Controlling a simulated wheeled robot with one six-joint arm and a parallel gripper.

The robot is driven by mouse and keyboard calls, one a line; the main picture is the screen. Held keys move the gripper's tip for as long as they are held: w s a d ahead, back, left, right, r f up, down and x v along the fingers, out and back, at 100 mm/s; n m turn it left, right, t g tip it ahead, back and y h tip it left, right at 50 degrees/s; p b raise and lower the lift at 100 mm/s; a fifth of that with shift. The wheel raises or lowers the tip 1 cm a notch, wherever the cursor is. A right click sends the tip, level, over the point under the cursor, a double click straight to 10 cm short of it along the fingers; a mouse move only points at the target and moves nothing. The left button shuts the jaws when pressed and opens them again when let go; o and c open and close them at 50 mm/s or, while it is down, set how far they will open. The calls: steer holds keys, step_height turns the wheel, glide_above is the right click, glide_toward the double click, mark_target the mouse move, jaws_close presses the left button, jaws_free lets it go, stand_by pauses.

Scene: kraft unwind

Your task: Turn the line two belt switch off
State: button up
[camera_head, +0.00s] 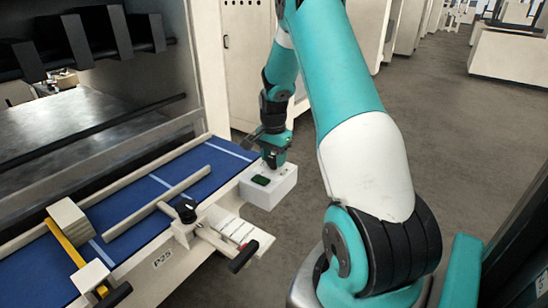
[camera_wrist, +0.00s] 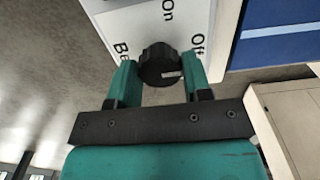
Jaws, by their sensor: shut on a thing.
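The belt switch is a black round knob (camera_wrist: 160,64) on a white panel (camera_wrist: 150,22) in the wrist view. The words On and Off stand beside it, On at the top and Off to the right, with a cut-off word starting "Be" on the left. A small pale mark shows on the knob's near side. My gripper (camera_wrist: 158,72) has a green finger on each side of the knob and is shut on it. In the head view, my gripper (camera_head: 273,160) is at the white switch box (camera_head: 284,184), hiding the knob there.
A blue belt (camera_head: 200,170) with pale rails runs left of the box. Another black knob (camera_head: 186,208) and a black-ended lever (camera_head: 243,256) are at the machine's front edge, left of my arm. A dark green patch (camera_head: 261,180) lies on the box top. Grey floor is open behind.

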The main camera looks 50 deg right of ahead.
mark_target(273, 158)
stand_by(0.3)
steer(key=o, duration=0.9)
step_height(273, 158, up, 18)
steer(key=b, duration=0.4)
steer(key=shift+f, duration=0.25)
steer(key=s+a+n+t+y, duration=0.15)
steer(key=a+n, duration=0.45)
steer(key=a, duration=0.7)
steer(key=s+a+n+g, duration=0.1)
steer(key=s+a+n, duration=0.1)
steer(key=a+n, duration=0.8)
steer(key=s+a+f+n+y, duration=0.1)
steer(key=s+a+n, duration=0.1)
steer(key=s+a, duration=0.3)
steer(key=s+a+f+n+b, duration=0.1)
steer(key=s+a+n, duration=0.2)
steer(key=s+a, duration=0.3)
steer(key=s+a+f+n+y, duration=0.1)
steer(key=s+a+n, duration=0.2)
steer(key=s+a, duration=0.2)
steer(key=shift+s+a+f+y, duration=0.15)
steer(key=shift+s+a+y, duration=0.05)
steer(key=shift+a, duration=0.4)
steer(key=shift+s+a+f+y, duration=0.1)
steer(key=shift+s+a+y, duration=0.1)
steer(key=shift+a, duration=0.35)
